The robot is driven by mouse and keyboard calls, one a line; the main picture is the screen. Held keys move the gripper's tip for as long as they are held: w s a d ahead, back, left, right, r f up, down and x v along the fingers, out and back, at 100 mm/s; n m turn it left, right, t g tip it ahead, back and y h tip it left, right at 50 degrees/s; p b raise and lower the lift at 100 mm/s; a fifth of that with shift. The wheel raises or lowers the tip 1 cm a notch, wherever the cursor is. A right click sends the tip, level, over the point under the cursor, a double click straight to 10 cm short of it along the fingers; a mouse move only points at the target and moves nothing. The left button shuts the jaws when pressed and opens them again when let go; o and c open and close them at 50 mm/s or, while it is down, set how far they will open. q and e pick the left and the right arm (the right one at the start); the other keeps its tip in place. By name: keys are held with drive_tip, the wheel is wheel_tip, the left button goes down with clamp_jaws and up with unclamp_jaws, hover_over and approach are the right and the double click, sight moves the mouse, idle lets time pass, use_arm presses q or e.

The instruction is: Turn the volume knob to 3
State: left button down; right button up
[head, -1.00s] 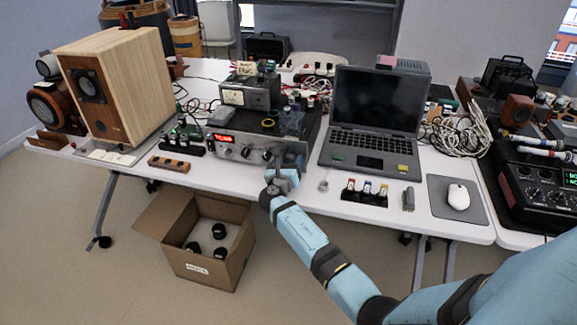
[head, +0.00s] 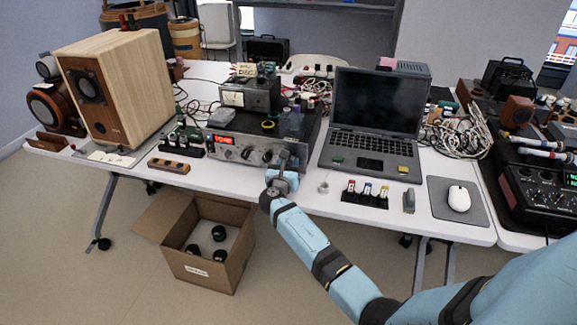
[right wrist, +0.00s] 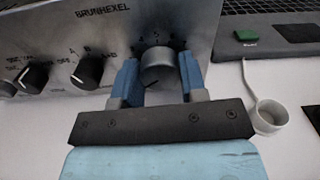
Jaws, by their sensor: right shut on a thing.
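The silver amplifier (head: 226,147) with a red lit display stands at the table's front edge, its panel facing me. In the right wrist view its panel (right wrist: 112,38) carries the name BRUNHEXEL and several knobs. My right gripper (head: 283,160) is at the right end of the panel. In the right wrist view my right gripper (right wrist: 158,75) has its blue fingers on either side of the silver volume knob (right wrist: 157,67), shut on it. Scale marks show above the knob; its pointer and the exact setting cannot be read. The left gripper is not in view.
Two black knobs (right wrist: 89,70) sit left of the held knob. A laptop (head: 372,125) stands to the right, with a small white ring-like item (right wrist: 267,115) before it. A wooden speaker (head: 115,85) stands left. An open cardboard box (head: 208,268) is on the floor below.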

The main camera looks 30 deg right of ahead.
drive_tip(key=m+b, duration=0.1)
drive_tip(key=m, duration=0.1)
drive_tip(key=shift+f+m, duration=0.15)
drive_tip(key=shift+m, duration=0.25)
drive_tip(key=shift+m+b, duration=0.4)
drive_tip(key=shift+m, duration=0.5)
drive_tip(key=shift+m+b, duration=0.5)
drive_tip(key=shift+m, duration=0.4)
drive_tip(key=m+b, duration=0.2)
drive_tip(key=m, duration=0.1)
drive_tip(key=shift+m, duration=0.3)
drive_tip(key=shift+m+b, duration=0.8)
drive_tip(key=shift+m, duration=0.3)
drive_tip(key=shift+m+b, duration=0.45)
drive_tip(key=shift+m, duration=0.25)
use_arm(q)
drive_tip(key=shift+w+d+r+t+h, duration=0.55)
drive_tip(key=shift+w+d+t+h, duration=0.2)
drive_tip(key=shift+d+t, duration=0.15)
use_arm(e)
drive_tip(key=shift+m, duration=0.3)
